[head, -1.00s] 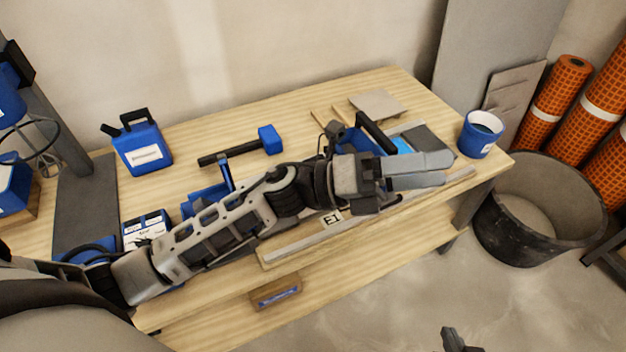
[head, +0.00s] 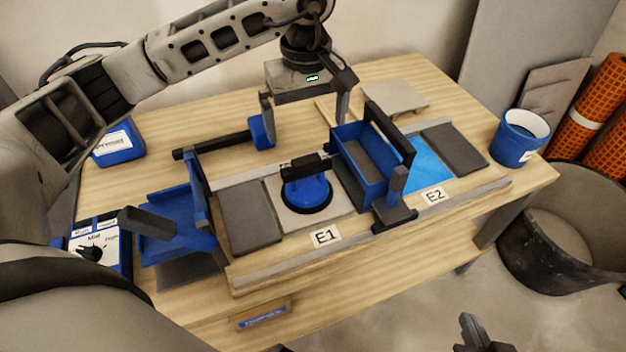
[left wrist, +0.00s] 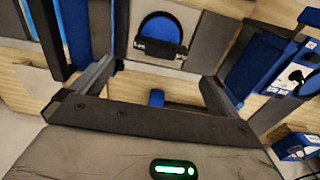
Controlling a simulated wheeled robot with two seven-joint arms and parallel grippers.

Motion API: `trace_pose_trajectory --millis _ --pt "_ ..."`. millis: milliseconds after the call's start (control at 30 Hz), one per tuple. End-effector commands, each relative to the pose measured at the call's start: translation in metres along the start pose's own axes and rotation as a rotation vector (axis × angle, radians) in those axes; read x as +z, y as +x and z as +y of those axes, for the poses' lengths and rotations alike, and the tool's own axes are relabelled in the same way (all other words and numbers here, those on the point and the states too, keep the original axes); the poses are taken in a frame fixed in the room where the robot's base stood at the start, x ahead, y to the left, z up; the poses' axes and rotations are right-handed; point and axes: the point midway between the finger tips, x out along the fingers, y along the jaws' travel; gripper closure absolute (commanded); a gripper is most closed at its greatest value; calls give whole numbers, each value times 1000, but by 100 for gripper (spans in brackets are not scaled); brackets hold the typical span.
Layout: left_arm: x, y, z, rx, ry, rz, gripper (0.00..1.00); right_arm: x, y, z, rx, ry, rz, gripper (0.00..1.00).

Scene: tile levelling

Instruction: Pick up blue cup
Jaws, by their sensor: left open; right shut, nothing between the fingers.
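The blue cup (head: 520,138) stands upright at the right end of the wooden table in the head view, with a white label and a pale inside. My left gripper (head: 303,128) is open and empty, pointing down over the middle of the table behind the suction lifter, well to the left of the cup. In the left wrist view its two spread fingers (left wrist: 157,80) have nothing between them that they grip. The cup is not in the left wrist view. My right gripper (head: 474,330) shows at the bottom edge of the head view, away from the table, shut and empty.
A blue suction lifter (head: 308,192) sits on a tile by the E1 label. A blue mallet (head: 262,131) lies behind. A black tub (head: 545,250) stands on the floor below the cup's end.

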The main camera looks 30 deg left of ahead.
Motion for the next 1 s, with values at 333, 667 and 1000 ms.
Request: trace_pose_trajectory --millis 333,667,1000 --pt "1 73 0 -1 1 -5 0 1 1 0 0 -1 1 100" --pt "0 101 1 1 0 -5 0 1 1 0 1 -1 3 100" --pt "-4 142 1 2 -1 -4 0 1 1 0 0 -1 4 100"
